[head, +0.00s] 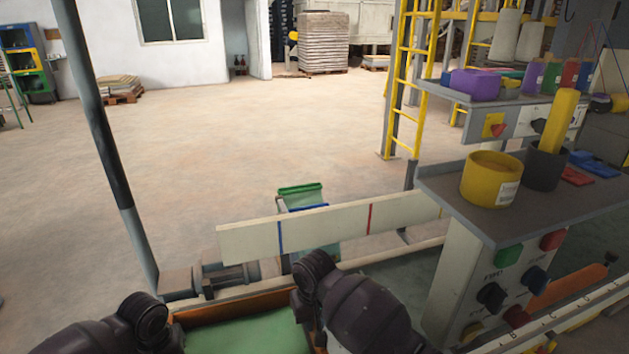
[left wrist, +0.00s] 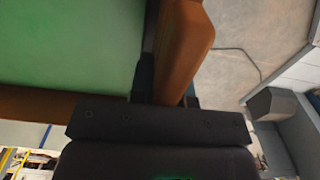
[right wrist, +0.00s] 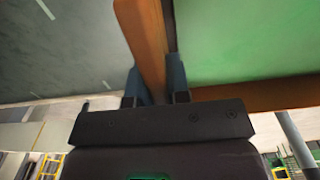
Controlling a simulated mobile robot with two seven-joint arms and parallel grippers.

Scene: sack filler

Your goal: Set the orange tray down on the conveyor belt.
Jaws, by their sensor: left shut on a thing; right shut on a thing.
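The orange tray (head: 235,306) with a green inside shows at the bottom of the head view, between my two arms; its near part is cut off. In the left wrist view my left gripper (left wrist: 168,88) is shut on one orange side wall (left wrist: 187,45). In the right wrist view my right gripper (right wrist: 154,85) is shut on the opposite wall (right wrist: 144,35). In the head view my wrists hide the fingers. A grey-green surface that looks like the conveyor belt (head: 400,272) lies right of the tray. I cannot tell whether the tray touches it.
A long white rail (head: 340,226) with blue and red marks runs beyond the tray. A grey post (head: 105,130) stands at the left. A control box with knobs (head: 492,270) stands at the right, with a yellow cup (head: 490,180) on its shelf. The floor behind is open.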

